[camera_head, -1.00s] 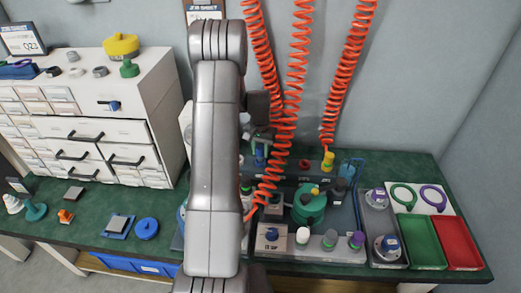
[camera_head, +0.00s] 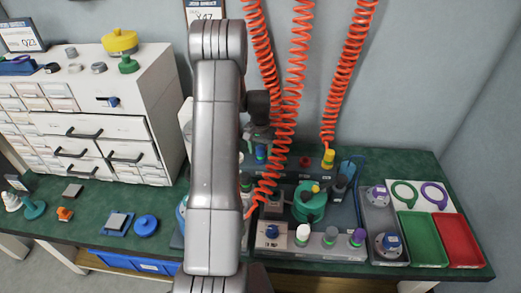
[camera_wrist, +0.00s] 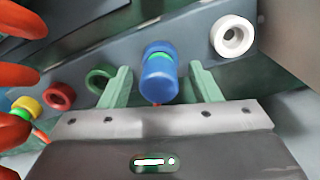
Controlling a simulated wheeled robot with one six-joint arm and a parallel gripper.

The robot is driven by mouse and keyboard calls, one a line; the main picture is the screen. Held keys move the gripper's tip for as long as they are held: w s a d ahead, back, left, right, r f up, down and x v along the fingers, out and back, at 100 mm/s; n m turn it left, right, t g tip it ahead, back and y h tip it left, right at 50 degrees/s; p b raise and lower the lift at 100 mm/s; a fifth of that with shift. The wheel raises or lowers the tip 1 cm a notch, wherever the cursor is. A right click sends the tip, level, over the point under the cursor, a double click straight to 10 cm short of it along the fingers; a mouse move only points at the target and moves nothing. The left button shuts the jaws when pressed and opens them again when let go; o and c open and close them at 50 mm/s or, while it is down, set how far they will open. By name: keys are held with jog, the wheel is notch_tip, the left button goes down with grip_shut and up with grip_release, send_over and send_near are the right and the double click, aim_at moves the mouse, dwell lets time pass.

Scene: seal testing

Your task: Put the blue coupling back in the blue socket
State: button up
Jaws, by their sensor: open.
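The blue coupling (camera_wrist: 159,80) stands between the two pale green fingers of my gripper (camera_wrist: 160,68) in the wrist view. The fingers are spread, with a gap on each side of it. A green band and a blue ring, likely the blue socket (camera_wrist: 158,48), show at its far end on the grey rack; I cannot tell whether it is fully seated. In the head view the coupling (camera_head: 261,153) shows at the back rack, just right of my arm, which hides much around it.
On the same rack are a white socket (camera_wrist: 233,36), a green socket (camera_wrist: 100,78), a red socket (camera_wrist: 60,95) and a yellow coupling (camera_head: 328,158). Coiled orange hoses (camera_head: 293,100) hang close by. Green (camera_head: 421,240) and red (camera_head: 462,238) trays stand at the right.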

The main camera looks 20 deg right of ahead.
notch_tip(320, 180, up, 14)
dwell(0.6)
jog(key=shift+a+f, duration=0.1)
jog(key=shift+f, duration=0.05)
notch_tip(320, 180, down, 14)
jog(key=shift+r, duration=0.1)
jog(key=shift+r+p, duration=0.3)
jog(key=shift+r, duration=0.15)
dwell(0.3)
